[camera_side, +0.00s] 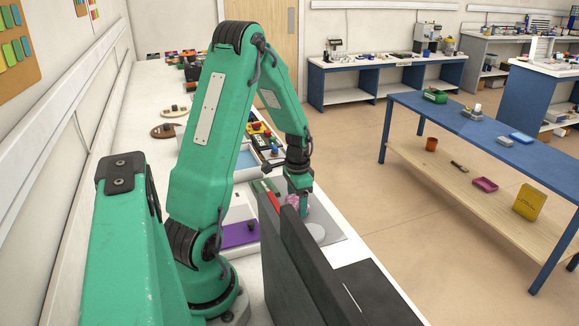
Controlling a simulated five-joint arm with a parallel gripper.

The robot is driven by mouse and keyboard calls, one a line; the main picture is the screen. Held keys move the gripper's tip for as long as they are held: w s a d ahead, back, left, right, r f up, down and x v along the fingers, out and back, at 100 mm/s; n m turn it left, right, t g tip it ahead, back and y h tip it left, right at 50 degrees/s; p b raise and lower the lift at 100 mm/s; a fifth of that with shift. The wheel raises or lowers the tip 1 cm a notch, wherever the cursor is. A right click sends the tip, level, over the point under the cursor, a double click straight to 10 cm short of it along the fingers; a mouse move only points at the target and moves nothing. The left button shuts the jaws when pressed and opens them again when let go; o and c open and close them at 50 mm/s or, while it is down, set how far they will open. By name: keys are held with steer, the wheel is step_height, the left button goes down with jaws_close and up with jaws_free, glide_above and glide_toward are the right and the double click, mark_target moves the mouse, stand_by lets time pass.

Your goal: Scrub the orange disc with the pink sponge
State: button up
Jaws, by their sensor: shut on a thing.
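My gripper (299,198) points down over the white bench, just behind the dark upright panels. It is shut on the pink sponge (291,201), of which only a small part shows between and beside the fingers. The dark panels and the gripper hide the sponge's lower side, so I cannot tell whether it touches anything. I cannot make out an orange disc. A pale grey round piece (316,233) lies on a grey surface just in front of the gripper.
Dark upright panels (306,262) stand close in front of my gripper. A purple item (238,234) lies to its left. Several small coloured items sit farther back on the bench. A blue table (480,130) stands across the floor at right.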

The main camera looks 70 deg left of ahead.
steer(key=shift+d, duration=1)
steer(key=shift+a, duration=0.1)
steer(key=shift+a, duration=2.05)
steer(key=shift+d, duration=0.1)
steer(key=shift+d, duration=2)
steer(key=shift+a, duration=2.15)
steer(key=shift+d, duration=0.15)
steer(key=shift+d, duration=2.05)
